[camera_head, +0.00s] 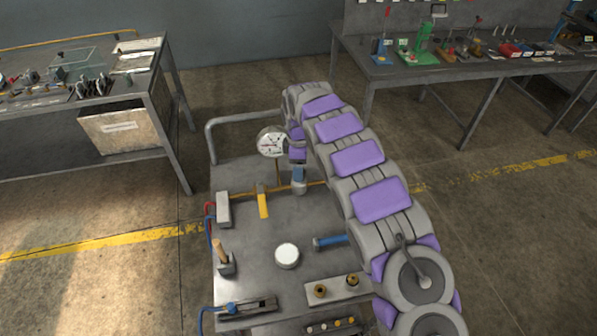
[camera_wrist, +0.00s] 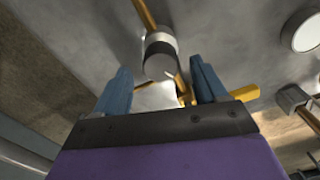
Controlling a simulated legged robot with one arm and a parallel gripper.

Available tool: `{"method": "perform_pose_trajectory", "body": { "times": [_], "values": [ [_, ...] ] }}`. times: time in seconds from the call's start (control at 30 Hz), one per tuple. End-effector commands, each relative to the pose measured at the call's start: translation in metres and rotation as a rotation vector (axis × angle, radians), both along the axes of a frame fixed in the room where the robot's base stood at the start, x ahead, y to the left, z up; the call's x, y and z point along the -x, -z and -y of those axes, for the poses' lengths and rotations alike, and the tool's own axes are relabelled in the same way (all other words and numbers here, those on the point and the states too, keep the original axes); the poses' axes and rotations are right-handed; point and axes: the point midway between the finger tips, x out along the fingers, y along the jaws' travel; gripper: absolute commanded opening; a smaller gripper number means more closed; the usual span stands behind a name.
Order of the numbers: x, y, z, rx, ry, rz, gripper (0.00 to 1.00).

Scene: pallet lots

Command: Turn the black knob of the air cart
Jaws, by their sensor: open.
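The air cart (camera_head: 245,290) has a grey metal top and stands in front of me. A dark grey round knob on a pale cylindrical body sits on its brass pipe; I take this for the black knob (camera_wrist: 160,66). Its pale body (camera_head: 299,188) shows in the head view, just below my fingers. My gripper (camera_head: 299,172) points down from the arm. In the wrist view my gripper (camera_wrist: 160,90) has its two blue fingers apart, with the knob between and beyond their tips. No grip on the knob shows.
A dial gauge (camera_head: 271,142) stands left of my gripper. A yellow lever (camera_head: 263,203), a white round button (camera_head: 287,256) and a blue-handled part (camera_head: 330,241) are on the cart. Benches stand at left (camera_head: 160,60) and right (camera_head: 350,55).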

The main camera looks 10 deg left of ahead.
Motion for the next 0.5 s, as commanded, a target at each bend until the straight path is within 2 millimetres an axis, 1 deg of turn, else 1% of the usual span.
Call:
{"method": "perform_pose_trajectory", "body": {
  "times": [0.03,0.2,0.5],
  "values": [
    [0.000,0.008,0.000,0.000,0.000,-0.001,0.72],
    [0.000,0.018,0.000,0.000,0.000,0.002,0.72],
    [0.000,0.020,0.000,0.000,0.000,0.001,0.72]
  ]
}}
